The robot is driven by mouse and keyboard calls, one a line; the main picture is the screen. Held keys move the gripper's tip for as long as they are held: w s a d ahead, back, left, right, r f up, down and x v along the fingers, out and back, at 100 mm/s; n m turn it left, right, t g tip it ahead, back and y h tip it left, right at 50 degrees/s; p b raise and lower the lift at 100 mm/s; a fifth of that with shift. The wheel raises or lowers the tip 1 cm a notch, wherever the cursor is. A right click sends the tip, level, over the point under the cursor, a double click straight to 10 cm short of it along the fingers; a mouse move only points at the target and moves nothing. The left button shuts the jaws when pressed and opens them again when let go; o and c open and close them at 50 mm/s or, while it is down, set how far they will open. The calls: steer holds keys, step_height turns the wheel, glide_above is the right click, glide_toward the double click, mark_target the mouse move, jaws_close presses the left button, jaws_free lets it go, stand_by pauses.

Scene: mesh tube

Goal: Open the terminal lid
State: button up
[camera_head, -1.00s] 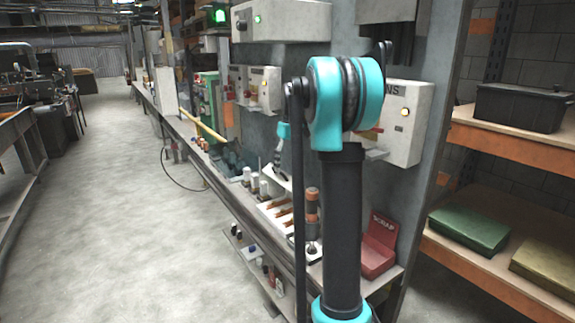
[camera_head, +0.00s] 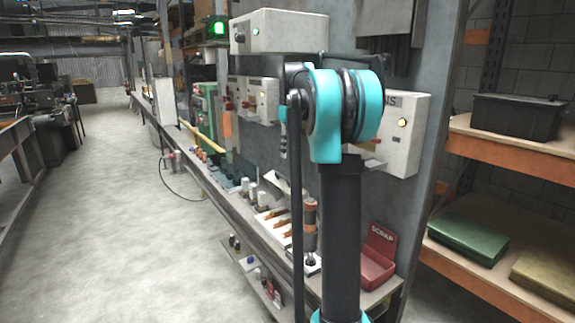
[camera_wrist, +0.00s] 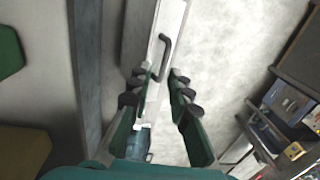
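My gripper (camera_wrist: 160,88) is open in the wrist view, its two green fingers with dark pads spread apart. A dark bar handle (camera_wrist: 165,55) on a narrow pale panel (camera_wrist: 171,18) lies just beyond the fingertips. Its lower end is close to the left fingertip; I cannot tell whether they touch. The panel may be the terminal lid, but no label shows there. In the head view my arm hides my gripper and part of the wall. A grey box (camera_head: 385,17) hangs at the top, and a white control box (camera_head: 405,135) sits partly behind my arm.
A bench with a red scrap bin (camera_head: 378,257) and several small parts runs along the wall. A shelf on the right holds a black case (camera_head: 517,116) and a green box (camera_head: 468,238). The aisle floor (camera_head: 130,220) on the left is clear.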

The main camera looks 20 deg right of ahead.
steer(key=shift+r, duration=1.35)
steer(key=shift+c, duration=0.6)
steer(key=shift+a+f, duration=0.1)
steer(key=shift+c, duration=1.1)
steer(key=a+f+n+h, duration=0.2)
steer(key=a+n, duration=0.1)
steer(key=s+a+f+n+h, duration=0.1)
steer(key=a+f+n+h, duration=0.1)
steer(key=a+n, duration=0.1)
steer(key=a+f+n+h, duration=0.2)
steer(key=a+f+n, duration=0.1)
steer(key=n, duration=0.1)
steer(key=shift+s+a+h, duration=0.25)
steer(key=shift+s+h, duration=0.1)
steer(key=shift+h, duration=0.05)
jaws_close()
steer(key=s+a+n+t+h, duration=0.3)
steer(key=a+n+t+h, duration=0.15)
steer(key=a+n, duration=0.35)
steer(key=d+r+x, duration=0.2)
steer(key=x, duration=1)
steer(key=shift+d+g, duration=0.25)
steer(key=shift+g, duration=0.2)
